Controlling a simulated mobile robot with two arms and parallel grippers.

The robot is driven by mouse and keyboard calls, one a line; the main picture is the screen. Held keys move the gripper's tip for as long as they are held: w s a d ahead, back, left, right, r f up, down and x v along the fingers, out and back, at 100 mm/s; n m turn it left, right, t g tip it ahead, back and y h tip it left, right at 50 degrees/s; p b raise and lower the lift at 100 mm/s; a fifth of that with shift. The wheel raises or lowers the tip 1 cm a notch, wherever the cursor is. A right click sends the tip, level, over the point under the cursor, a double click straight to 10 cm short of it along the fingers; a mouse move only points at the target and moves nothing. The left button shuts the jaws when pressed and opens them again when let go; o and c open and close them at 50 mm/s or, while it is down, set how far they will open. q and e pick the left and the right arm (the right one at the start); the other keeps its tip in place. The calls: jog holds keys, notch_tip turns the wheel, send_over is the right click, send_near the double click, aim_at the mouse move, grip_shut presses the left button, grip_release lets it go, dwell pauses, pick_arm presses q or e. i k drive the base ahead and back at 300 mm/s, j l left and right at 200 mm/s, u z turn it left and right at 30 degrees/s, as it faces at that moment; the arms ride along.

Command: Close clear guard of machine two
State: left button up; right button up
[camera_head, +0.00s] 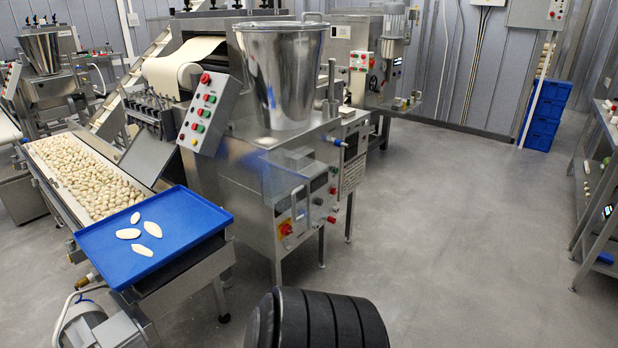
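A filling machine with a shiny steel hopper (283,75) stands in the middle of the camera_head view. A bluish see-through panel (255,165), which looks like the clear guard, sits on its front below the hopper. A pale bar handle (297,204) shows at the panel's lower right. I cannot tell exactly how far the guard stands open, nor is any machine number readable. Neither of my grippers is in view.
A control box with coloured buttons (208,115) is left of the hopper. A conveyor of filled pasta (85,175) ends at a blue tray (180,222) with several flat pieces. Blue crates (545,115) stand at the back right. The floor (440,230) right of the machine is clear.

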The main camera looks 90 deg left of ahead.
aim_at(295, 219)
jog(key=u, duration=2.55)
